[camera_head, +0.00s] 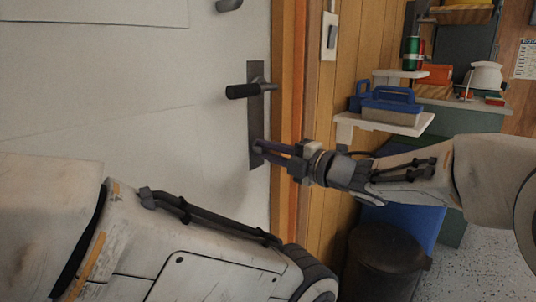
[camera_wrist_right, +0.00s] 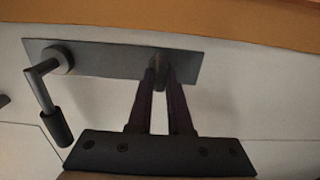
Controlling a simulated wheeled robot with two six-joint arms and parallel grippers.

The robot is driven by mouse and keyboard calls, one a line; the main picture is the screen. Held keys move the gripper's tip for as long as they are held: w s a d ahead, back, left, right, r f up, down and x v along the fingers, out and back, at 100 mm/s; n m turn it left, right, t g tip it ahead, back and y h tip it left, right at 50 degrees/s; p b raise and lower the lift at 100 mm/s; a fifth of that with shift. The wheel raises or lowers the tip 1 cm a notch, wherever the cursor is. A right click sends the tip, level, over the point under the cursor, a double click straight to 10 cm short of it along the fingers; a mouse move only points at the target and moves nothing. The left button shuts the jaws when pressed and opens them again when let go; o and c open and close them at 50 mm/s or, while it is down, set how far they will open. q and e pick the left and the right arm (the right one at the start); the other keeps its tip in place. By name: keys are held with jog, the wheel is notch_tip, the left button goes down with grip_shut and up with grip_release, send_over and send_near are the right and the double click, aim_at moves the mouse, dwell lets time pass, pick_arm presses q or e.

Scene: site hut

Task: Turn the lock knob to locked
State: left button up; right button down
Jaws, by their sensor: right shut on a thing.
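The lock knob (camera_wrist_right: 161,60) sits on the dark lock plate (camera_wrist_right: 110,55), away from the lever handle, in the right wrist view. My right gripper (camera_wrist_right: 160,75) is shut on the knob, one finger on each side; the fingertips partly hide it. In the head view my right gripper (camera_head: 262,148) reaches from the right to the lower part of the lock plate (camera_head: 256,110), and the knob is hidden there. The black lever handle (camera_head: 245,90) is above it and points left. The knob's turn angle is too small to tell. My left gripper is out of view.
The white door (camera_head: 130,90) fills the left, with an orange frame (camera_head: 285,60) beside it. A shelf (camera_head: 400,122) with a blue-handled caddy (camera_head: 390,105) is above my right arm. A black bin (camera_head: 382,262) stands below. My left arm covers the lower left.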

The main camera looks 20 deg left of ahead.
jog(key=shift+r, duration=0.3)
jog(key=c, duration=1)
grip_release()
jog(key=shift+o, duration=0.8)
jog(key=shift+f, duration=0.15)
jog(key=p+v, duration=0.1)
jog(key=v, duration=0.9)
jog(key=shift+d+p, duration=0.3)
jog(key=shift+p, duration=0.1)
jog(key=shift+s, duration=0.1)
